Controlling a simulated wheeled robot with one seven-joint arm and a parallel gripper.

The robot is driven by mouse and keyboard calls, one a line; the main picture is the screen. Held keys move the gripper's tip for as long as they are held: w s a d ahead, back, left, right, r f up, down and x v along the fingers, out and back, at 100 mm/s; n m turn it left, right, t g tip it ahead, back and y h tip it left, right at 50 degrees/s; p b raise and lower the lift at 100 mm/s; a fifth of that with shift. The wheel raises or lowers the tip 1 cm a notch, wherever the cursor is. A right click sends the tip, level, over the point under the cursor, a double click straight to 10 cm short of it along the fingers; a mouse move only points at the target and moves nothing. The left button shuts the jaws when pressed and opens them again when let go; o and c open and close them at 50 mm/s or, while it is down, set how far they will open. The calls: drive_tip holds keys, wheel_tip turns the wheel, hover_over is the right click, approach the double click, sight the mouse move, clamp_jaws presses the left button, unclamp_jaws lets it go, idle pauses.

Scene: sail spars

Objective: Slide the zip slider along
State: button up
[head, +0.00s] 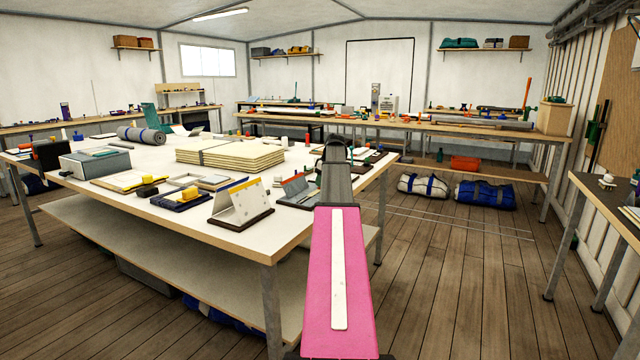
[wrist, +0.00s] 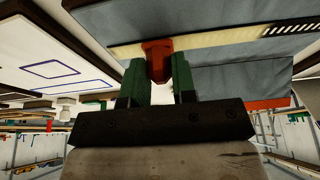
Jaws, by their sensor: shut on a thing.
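In the wrist view, a red-orange zip slider (wrist: 158,62) sits on a cream zip tape (wrist: 215,38) that runs across a grey cloth panel (wrist: 235,75). My gripper (wrist: 158,72), with green fingers, is shut on the slider, one finger on each side of it. Dark teeth marks (wrist: 292,28) show on the tape at the upper right. The part of the tape behind the slider and fingers is hidden. In the head view, my own pink and grey arm reaches over the right end of the white table and hides the gripper and slider.
The white table (head: 330,183) holds a stack of cream boards (head: 230,153), a grey box (head: 95,164), a rolled grey mat (head: 143,134) and a white tented card (head: 240,202). The plank floor (head: 455,270) at right is clear.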

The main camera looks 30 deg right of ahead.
drive_tip(key=shift+w+d+r, duration=0.1)
drive_tip(key=shift+w+d, duration=0.3)
drive_tip(key=shift+d, duration=0.3)
drive_tip(key=shift+w+d, duration=0.35)
drive_tip(key=shift+d, duration=0.3)
drive_tip(key=o, duration=1)
drive_tip(key=shift+s+a, duration=0.1)
drive_tip(key=shift+c, duration=0.2)
drive_tip(key=v, duration=1)
drive_tip(key=shift+r, duration=0.3)
drive_tip(key=shift+s, duration=0.25)
